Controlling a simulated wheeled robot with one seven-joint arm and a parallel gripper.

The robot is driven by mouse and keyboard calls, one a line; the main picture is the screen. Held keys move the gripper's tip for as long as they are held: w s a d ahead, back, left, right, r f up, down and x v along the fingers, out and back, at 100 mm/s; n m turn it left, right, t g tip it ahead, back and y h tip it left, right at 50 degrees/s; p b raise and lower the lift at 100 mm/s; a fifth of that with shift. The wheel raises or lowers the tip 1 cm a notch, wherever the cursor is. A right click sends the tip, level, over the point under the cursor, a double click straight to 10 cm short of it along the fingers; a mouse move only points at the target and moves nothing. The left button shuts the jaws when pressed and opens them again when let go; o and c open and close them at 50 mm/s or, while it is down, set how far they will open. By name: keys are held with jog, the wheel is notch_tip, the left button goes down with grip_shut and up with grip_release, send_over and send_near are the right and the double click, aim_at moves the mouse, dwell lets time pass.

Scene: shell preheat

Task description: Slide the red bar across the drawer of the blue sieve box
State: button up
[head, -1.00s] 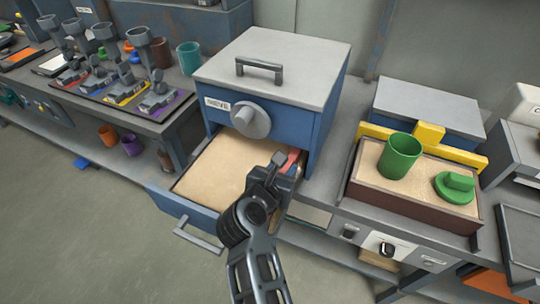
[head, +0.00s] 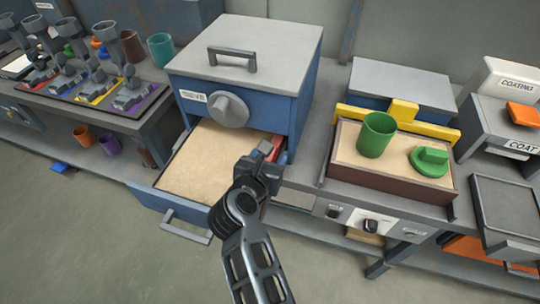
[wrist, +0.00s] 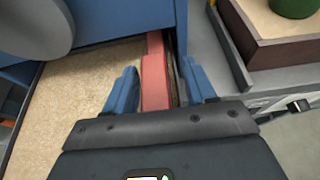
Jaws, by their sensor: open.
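The blue sieve box (head: 280,110) has a grey lid and a round grey knob. Its drawer (head: 183,225) is pulled out and full of tan sand. The red bar (head: 274,146) lies along the drawer's right side, near the box front, partly hidden by my gripper. In the wrist view the red bar (wrist: 156,88) runs from the box opening down between my fingers. My gripper (head: 270,160) is over the drawer's right edge. In the wrist view its blue fingers (wrist: 161,88) are open, one on each side of the bar; contact cannot be told.
A brown sand tray (head: 390,182) with a green cup (head: 377,135) and a green stamp (head: 430,161) stands to the right. A yellow bar (head: 403,112) lies behind it. Tools on coloured mats stand on the left bench. The floor in front is clear.

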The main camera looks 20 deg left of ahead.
jog(key=v, duration=0.7)
jog(key=shift+s+r, duration=0.15)
jog(key=shift+s, duration=0.2)
